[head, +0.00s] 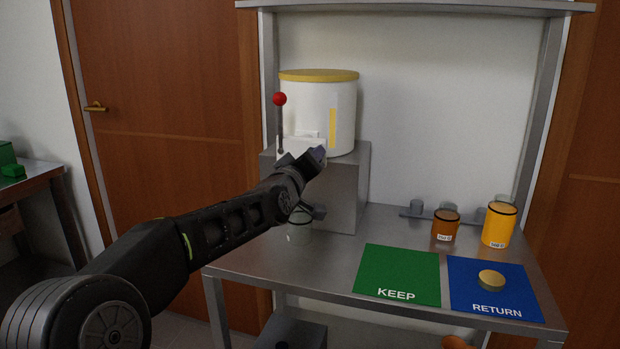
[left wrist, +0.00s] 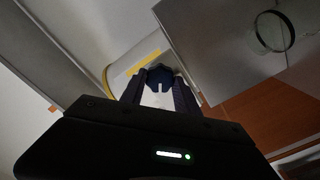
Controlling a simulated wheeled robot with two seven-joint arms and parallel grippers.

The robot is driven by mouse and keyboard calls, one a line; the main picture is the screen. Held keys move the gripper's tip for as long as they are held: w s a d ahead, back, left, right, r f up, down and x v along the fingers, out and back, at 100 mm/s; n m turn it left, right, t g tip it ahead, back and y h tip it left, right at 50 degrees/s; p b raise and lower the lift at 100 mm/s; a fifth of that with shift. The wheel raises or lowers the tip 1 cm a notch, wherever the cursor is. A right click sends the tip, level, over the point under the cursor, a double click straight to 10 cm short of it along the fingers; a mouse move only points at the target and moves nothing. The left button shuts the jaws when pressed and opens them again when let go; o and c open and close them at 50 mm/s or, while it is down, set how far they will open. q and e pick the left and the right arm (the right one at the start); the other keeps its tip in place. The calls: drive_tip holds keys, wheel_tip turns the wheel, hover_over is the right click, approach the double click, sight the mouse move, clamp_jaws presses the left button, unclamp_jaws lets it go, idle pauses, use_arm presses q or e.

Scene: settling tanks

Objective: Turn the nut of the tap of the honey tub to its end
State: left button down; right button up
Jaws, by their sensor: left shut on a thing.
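The honey tub (head: 310,108) is a white drum with a yellow lid and a yellow strip, standing on a grey metal block. My left gripper (head: 312,163) is at the front of the tub, near its lower edge. In the left wrist view a dark blue nut (left wrist: 160,76) sits between the two fingers of my left gripper (left wrist: 158,90), which is shut on it. The tub (left wrist: 122,72) shows behind the nut. My arm and gripper hide most of the tap in the head view. My right gripper is not in view.
A lever with a red ball (head: 280,99) rises left of the tub. A clear glass jar (head: 299,234) stands below my gripper. A green KEEP mat (head: 398,272) and a blue RETURN mat (head: 475,272) with a gold lid (head: 491,280) lie right; two honey jars (head: 446,227) (head: 498,228) stand behind.

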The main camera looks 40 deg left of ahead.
use_arm(q)
drive_tip(key=shift+f+n+b, duration=0.15)
drive_tip(key=shift+n+b, duration=1.85)
drive_tip(key=shift+n, duration=1.5)
drive_tip(key=c, duration=0.9)
unclamp_jaws()
drive_tip(key=shift+s, duration=0.1)
drive_tip(key=p+v, duration=0.1)
drive_tip(key=v, duration=0.6)
drive_tip(key=shift+s+d, duration=0.15)
drive_tip(key=shift+s, duration=0.15)
